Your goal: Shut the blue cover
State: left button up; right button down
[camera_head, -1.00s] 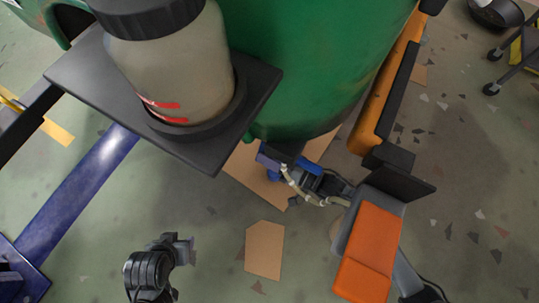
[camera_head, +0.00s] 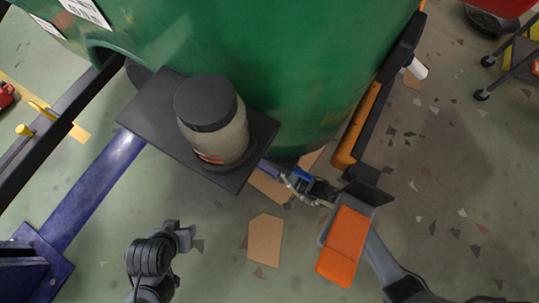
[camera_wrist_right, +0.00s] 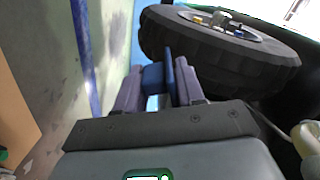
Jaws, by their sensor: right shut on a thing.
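My right gripper (camera_head: 268,169) reaches in under the lower edge of the large green body (camera_head: 290,75) in the head view. In the right wrist view, its two purple fingers (camera_wrist_right: 158,92) are shut on a small blue piece, which looks like the blue cover (camera_wrist_right: 153,77). Much of the cover is hidden between the fingers, and I cannot tell how far it is open. My left gripper (camera_head: 186,239) is at the lower left of the head view, apart from the green body. Its fingers are too small and turned to read.
A dark wheel (camera_wrist_right: 220,55) is close beside the right fingers. A lidded jar (camera_head: 215,120) stands on a black shelf (camera_head: 150,105) above the floor. A blue beam (camera_head: 90,190) lies at left. A cart (camera_head: 515,60) stands at upper right. The lower middle floor is open.

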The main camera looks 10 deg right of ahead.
jog(key=shift+s+r+m+p, duration=0.15)
jog(key=shift+r+m+p, duration=0.1)
jog(key=shift+m+p, duration=0.55)
pick_arm(q)
notch_tip(320, 180, up, 3)
jog(key=shift+a+r+p, duration=0.1)
jog(key=shift+p, duration=0.2)
pick_arm(e)
jog(key=shift+f, duration=0.1)
jog(key=c, duration=1)
grip_release()
jog(key=shift+o, duration=0.5)
jog(key=shift+a, duration=0.1)
